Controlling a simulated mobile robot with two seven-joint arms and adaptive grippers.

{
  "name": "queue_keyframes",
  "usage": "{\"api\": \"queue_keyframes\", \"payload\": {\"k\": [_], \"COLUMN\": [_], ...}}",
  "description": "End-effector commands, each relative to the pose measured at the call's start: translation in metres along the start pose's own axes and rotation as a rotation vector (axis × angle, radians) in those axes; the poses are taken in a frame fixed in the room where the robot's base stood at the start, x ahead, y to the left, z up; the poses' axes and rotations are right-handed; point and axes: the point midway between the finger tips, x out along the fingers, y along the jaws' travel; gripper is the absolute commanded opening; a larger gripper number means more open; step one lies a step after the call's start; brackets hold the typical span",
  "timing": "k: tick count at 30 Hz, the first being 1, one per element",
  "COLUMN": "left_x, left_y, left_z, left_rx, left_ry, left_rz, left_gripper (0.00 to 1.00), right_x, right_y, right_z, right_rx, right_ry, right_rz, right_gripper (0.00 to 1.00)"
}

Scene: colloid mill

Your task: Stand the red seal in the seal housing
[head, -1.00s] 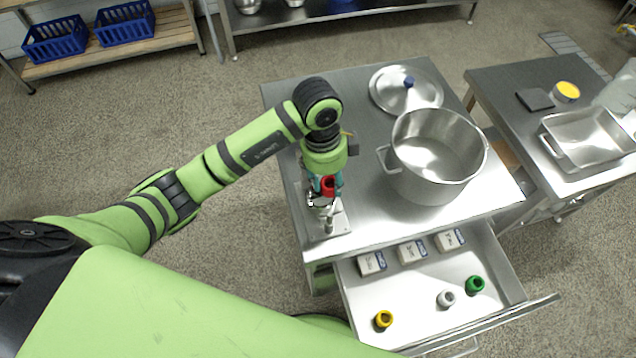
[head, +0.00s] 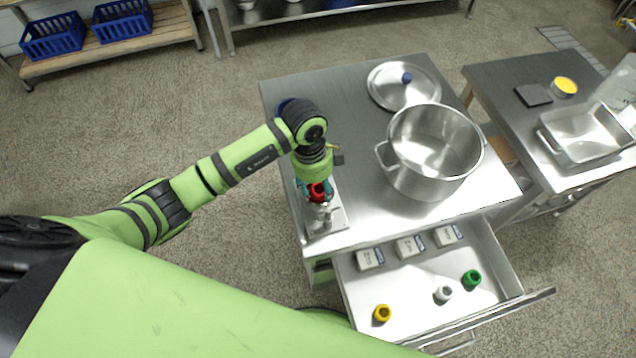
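The red seal (head: 318,194) is a small red ring-like piece between the fingers of my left gripper (head: 316,190). The gripper points down at the left part of the steel table and appears shut on the seal. Just in front of and below the seal is a small metal fitting (head: 324,216) on a metal plate (head: 338,222), which looks like the seal housing. The gripper and seal hide part of it, so I cannot tell whether the seal touches it. My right gripper is not in view.
An open drawer (head: 408,310) below holds a yellow ring (head: 382,313), a white ring (head: 443,294), a green ring (head: 471,278) and 3 small boxes. A large pot (head: 432,150) stands right of the gripper, with its lid (head: 390,88) behind. A side table (head: 500,88) stands at right.

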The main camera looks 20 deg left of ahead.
Motion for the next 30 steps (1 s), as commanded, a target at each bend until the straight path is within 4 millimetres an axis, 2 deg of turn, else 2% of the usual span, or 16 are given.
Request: {"api": "queue_keyframes", "payload": {"k": [9,14,24,30], "left_x": [-0.001,-0.012,-0.081,-0.112], "left_y": [0.000,-0.001,-0.002,-0.001], "left_z": [0.000,0.000,0.000,0.000], "left_rx": [0.000,0.000,0.001,-0.001], "left_ry": [0.000,-0.001,-0.001,0.000], "left_rz": [0.000,-0.002,-0.006,-0.003], "left_gripper": [0.63,0.63,0.63,0.63], "right_x": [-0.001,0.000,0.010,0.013], "right_y": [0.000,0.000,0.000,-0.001], "right_z": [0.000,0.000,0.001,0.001], "right_rx": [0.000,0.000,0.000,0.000], "right_ry": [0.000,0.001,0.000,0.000], "right_rz": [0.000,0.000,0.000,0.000], "right_gripper": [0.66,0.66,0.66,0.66]}}
